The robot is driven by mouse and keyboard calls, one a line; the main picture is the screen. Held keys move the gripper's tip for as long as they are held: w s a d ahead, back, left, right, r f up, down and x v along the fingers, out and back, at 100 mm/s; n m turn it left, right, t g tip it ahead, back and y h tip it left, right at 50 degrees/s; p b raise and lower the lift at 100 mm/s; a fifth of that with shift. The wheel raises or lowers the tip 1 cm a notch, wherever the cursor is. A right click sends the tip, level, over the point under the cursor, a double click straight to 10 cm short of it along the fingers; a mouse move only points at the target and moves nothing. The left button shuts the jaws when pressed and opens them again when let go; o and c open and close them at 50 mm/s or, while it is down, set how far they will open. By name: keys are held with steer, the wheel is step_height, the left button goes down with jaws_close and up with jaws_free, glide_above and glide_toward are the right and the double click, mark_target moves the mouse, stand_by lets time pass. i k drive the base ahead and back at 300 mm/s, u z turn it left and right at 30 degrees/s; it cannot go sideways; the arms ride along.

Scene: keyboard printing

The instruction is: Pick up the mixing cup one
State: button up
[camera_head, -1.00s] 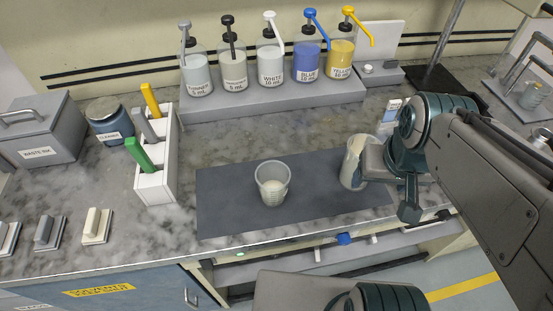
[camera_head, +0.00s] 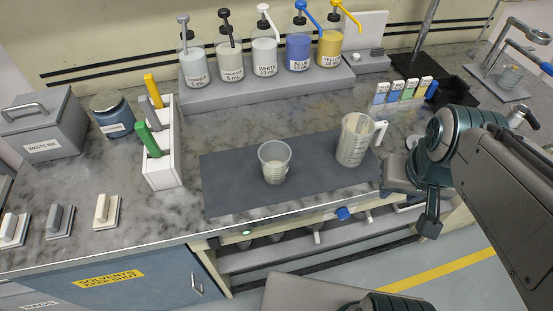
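Two clear cups stand upright on the dark mat (camera_head: 225,190). The smaller cup (camera_head: 274,162) has no handle, has markings, and holds some pale contents. The larger cup (camera_head: 352,142) has a handle on its right side and markings on its wall. I cannot tell which one is mixing cup one. My gripper (camera_head: 408,190) is to the right of the larger cup, apart from it, near the mat's right end. Its fingers are seen side-on and partly hidden, so I cannot tell their opening. Neither cup is in it.
Pump bottles (camera_head: 264,58) stand on a grey riser at the back. A white holder (camera_head: 161,165) with coloured handles is left of the mat. Small colour-labelled items (camera_head: 404,92) stand at the back right. The counter's front edge is close below the mat.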

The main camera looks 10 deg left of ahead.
mark_target(275, 157)
steer(key=k, duration=0.35)
steer(key=u, duration=0.9)
steer(key=i, duration=0.5)
